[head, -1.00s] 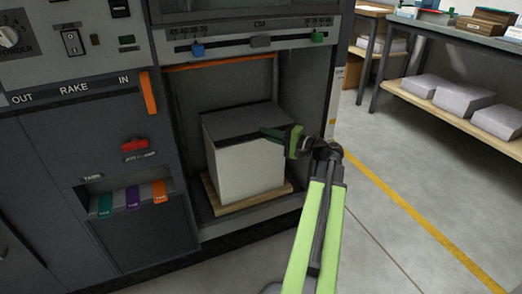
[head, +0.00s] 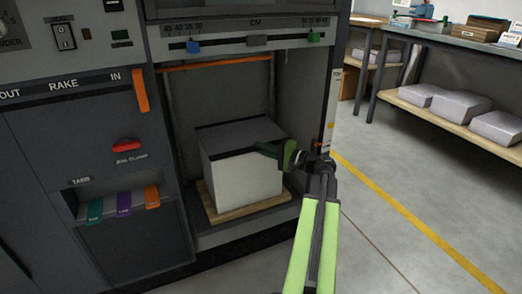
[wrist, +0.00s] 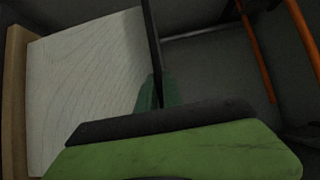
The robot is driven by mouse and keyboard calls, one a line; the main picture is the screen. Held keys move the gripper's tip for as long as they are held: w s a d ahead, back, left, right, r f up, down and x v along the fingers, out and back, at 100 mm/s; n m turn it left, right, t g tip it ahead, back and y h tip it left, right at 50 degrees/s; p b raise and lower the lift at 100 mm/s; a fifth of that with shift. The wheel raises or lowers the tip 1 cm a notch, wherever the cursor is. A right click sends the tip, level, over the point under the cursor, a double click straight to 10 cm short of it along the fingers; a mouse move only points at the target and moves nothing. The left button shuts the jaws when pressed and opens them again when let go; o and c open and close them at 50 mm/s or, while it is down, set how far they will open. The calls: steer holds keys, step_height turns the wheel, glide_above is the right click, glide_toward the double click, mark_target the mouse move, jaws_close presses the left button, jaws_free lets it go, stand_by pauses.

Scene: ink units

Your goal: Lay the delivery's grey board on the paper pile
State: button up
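The paper pile (head: 245,180) is a pale block on a wooden pallet (head: 222,213) inside the machine bay. In the wrist view its side (wrist: 85,75) shows fine sheet lines. The grey board (head: 238,137) lies over the pile's top; its dark edge (wrist: 150,45) runs along the pile in the wrist view. My gripper (head: 275,152) is at the board's front right edge. In the wrist view, green tips (wrist: 158,94) show on both sides of this edge, behind a large green near part. Whether they press on the board is unclear.
The bay's right post (head: 328,110) stands close to my gripper. An orange bar (head: 215,62) crosses the bay above the pile. A bench with grey packs (head: 450,105) on its lower shelf stands at the back right. The floor between is clear.

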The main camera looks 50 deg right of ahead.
steer(key=o, duration=0.4)
steer(key=shift+r+p, duration=0.35)
steer(key=v, duration=1.2)
steer(key=shift+f, duration=0.15)
